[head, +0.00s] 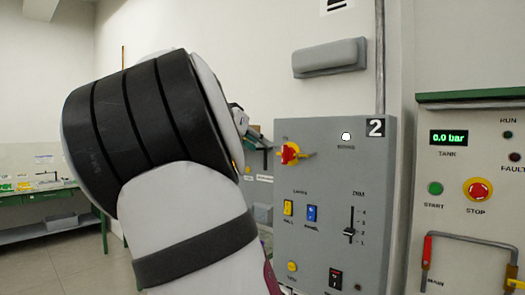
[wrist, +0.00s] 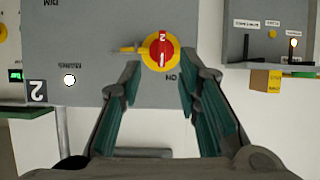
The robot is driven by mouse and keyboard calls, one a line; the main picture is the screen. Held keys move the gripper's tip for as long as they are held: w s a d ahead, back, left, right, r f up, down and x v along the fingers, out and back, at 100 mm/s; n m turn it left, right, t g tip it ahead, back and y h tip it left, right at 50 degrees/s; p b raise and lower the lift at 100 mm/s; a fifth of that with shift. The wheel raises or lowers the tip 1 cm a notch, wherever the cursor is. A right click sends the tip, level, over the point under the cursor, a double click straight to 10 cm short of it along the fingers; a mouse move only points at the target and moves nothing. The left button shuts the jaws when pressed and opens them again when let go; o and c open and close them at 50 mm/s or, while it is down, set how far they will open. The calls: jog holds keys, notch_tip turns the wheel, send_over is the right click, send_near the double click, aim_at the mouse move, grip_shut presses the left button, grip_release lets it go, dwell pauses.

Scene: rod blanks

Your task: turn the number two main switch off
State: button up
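The number two main switch is a red rotary knob on a yellow disc (head: 289,153), at the upper left of the grey panel marked 2 (head: 330,175). In the wrist view, which shows the panel upside down, the knob (wrist: 161,51) bears a 2, and its white mark lies roughly upright, toward the ON label. A yellow tab (wrist: 128,50) sticks out at its side. My gripper (wrist: 161,75) is open and empty, its fingertips spread to either side just below the knob in the picture. Contact cannot be told. In the head view my arm hides most of the gripper.
A white mains lamp (head: 346,136) is bright on the panel. Yellow and blue lamp switches (head: 300,210), a dimmer slider (head: 350,225) and a grey handle-like bar (head: 330,57) are near. A tank panel (head: 470,150) stands at the right, a green bench (head: 50,195) far left.

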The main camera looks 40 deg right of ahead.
aim_at(283, 152)
jog(key=shift+h, duration=0.3)
jog(key=x, duration=0.4)
jog(key=r+p+x, duration=0.1)
jog(key=x, duration=0.7)
jog(key=shift+w+d+r, duration=0.15)
jog(key=shift+w+d, duration=0.1)
jog(key=shift+d, duration=0.35)
jog(key=shift+c, duration=0.2)
grip_shut()
